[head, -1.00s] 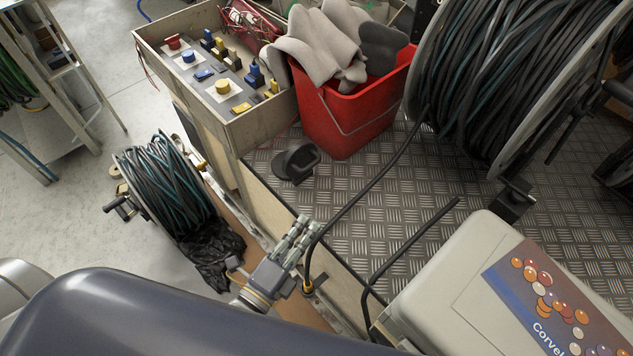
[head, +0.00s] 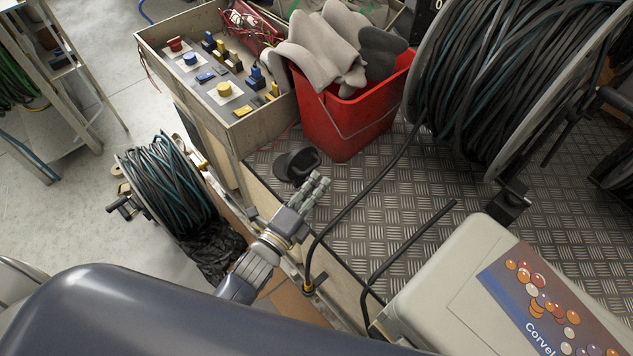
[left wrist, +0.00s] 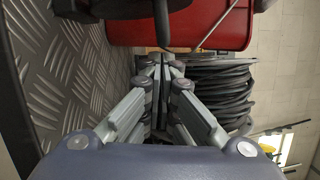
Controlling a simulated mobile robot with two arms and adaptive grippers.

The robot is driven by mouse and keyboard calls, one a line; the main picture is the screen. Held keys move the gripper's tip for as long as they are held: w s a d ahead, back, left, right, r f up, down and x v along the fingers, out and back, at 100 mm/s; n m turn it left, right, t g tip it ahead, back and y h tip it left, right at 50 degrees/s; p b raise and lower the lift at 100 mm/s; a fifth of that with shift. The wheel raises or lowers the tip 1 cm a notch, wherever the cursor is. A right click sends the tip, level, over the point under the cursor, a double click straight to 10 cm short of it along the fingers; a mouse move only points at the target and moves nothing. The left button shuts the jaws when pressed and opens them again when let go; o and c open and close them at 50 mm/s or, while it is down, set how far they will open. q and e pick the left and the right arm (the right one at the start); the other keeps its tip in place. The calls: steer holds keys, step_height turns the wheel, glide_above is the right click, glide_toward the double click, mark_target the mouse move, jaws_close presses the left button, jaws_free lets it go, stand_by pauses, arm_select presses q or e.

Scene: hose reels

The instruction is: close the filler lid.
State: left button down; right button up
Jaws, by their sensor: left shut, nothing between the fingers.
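The black filler (head: 290,165) is a low round part on the ribbed metal deck, just in front of the red bucket. A raised black piece at its right side looks like its lid, standing open; the exact angle is hard to tell. My left gripper (head: 319,182) is shut and empty, just to the right and front of the filler, apparently apart from it. In the left wrist view the shut fingertips (left wrist: 164,62) point towards dark parts under the red bucket (left wrist: 215,22); part of the filler shows dark at the top left. My right gripper is out of view.
The red bucket (head: 345,125) with grey cloths stands behind the filler. A wooden tray of controls (head: 160,45) is at the back left. A black hose (head: 355,208) runs across the deck to the big reel (head: 480,80). A pale box (head: 450,275) stands front right.

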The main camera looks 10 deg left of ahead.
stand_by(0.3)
arm_select(q)
steer(key=shift+w+a+r+n+p, duration=0.15)
steer(key=shift+r+n+p, duration=0.1)
steer(key=shift+n+p, duration=0.25)
